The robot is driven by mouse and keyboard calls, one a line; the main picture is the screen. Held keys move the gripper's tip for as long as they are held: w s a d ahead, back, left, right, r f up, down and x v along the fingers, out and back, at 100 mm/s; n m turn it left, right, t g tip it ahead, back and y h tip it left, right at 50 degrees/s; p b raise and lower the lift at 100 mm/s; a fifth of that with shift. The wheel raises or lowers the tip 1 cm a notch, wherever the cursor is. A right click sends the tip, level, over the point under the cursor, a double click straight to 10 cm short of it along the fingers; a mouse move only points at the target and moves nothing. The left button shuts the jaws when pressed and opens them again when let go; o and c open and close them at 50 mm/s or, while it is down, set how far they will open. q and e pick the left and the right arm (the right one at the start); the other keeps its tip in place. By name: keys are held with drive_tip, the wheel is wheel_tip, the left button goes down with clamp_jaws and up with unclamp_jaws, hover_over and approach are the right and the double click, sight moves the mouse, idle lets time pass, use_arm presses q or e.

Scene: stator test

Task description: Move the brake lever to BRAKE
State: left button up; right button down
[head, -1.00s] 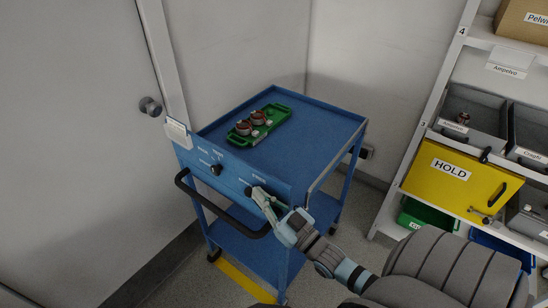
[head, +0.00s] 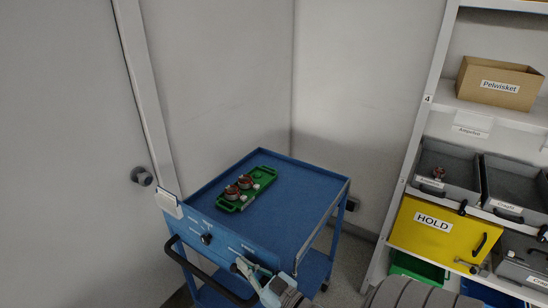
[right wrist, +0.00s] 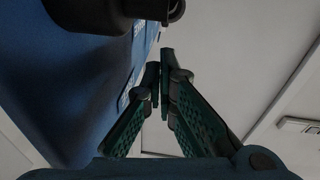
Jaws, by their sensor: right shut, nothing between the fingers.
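The blue cart's front panel (head: 222,243) carries a black knob (head: 207,239) on its left part. Small white labels on the panel are too blurred to read in the head view. My right gripper (head: 240,266) is at the right part of the panel, shut and empty. A dark lever or knob there is largely hidden by the fingers in the head view. In the right wrist view a black rounded control (right wrist: 105,12) sticks out from the blue panel, above and left of the shut fingertips (right wrist: 160,65). I cannot tell whether they touch it. My left gripper is out of view.
A green tray (head: 231,204) with two reddish-brown round parts lies on the cart top (head: 300,190). A black push handle (head: 205,277) runs along the front. A shelf with a yellow HOLD bin (head: 425,240) stands right; a door with a knob (head: 142,176) is left.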

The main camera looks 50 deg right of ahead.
drive_tip(key=shift+r+p, duration=0.25)
drive_tip(key=shift+p, duration=0.05)
drive_tip(key=s+r+p, duration=0.4)
drive_tip(key=s+r, duration=0.1)
drive_tip(key=s, duration=0.6)
drive_tip(key=shift+s+r+p, duration=0.2)
drive_tip(key=shift+s+p, duration=0.15)
